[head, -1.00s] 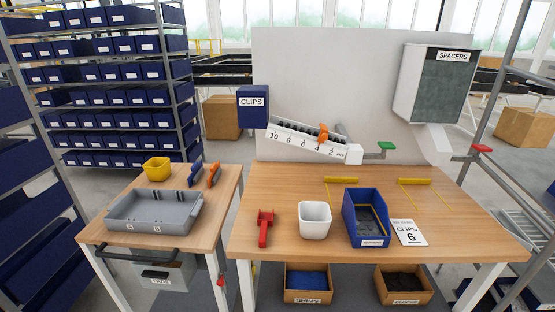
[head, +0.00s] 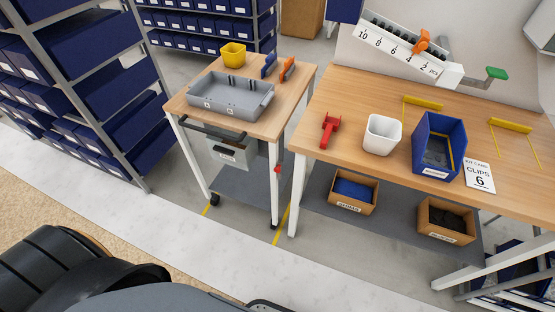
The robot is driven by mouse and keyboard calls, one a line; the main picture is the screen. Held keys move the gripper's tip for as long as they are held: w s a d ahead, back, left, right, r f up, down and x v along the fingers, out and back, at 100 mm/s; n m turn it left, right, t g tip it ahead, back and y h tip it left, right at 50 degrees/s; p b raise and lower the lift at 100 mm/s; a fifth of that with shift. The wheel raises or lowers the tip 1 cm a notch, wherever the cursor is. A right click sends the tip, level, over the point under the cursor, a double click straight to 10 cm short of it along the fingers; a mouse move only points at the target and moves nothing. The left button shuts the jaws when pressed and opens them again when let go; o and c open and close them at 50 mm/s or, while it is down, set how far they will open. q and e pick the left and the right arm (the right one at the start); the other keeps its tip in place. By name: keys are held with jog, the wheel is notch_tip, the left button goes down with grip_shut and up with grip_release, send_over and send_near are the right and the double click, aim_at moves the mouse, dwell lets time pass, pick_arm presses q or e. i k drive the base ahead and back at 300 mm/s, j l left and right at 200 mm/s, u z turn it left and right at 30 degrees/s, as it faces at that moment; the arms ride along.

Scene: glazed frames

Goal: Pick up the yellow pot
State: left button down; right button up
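The yellow pot (head: 233,54) is a small square-topped container. It stands upright at the back left of the small wooden side table (head: 282,120), behind a grey tray (head: 232,107). Nothing touches the pot that I can see. Neither of my grippers is in view, so the pot is free of them. A dark rounded part of my own body shows at the bottom left.
Blue and orange clamp-like tools (head: 287,70) stand right of the pot. The larger workbench (head: 350,171) to the right holds a red tool (head: 329,131), a white pot (head: 382,134) and a blue bin (head: 438,147). Shelves (head: 142,125) stand on the left. Pale floor is clear in front.

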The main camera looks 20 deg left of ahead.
aim_at(234, 56)
jog(key=i+j+z, duration=0.15)
jog(key=j, duration=0.5)
jog(key=i+j+z, duration=0.15)
jog(key=j, duration=0.5)
jog(key=i+j+z, duration=0.1)
jog(key=j, duration=0.6)
jog(key=i+j+z, duration=0.15)
jog(key=j, duration=0.5)
jog(key=k, duration=0.05)
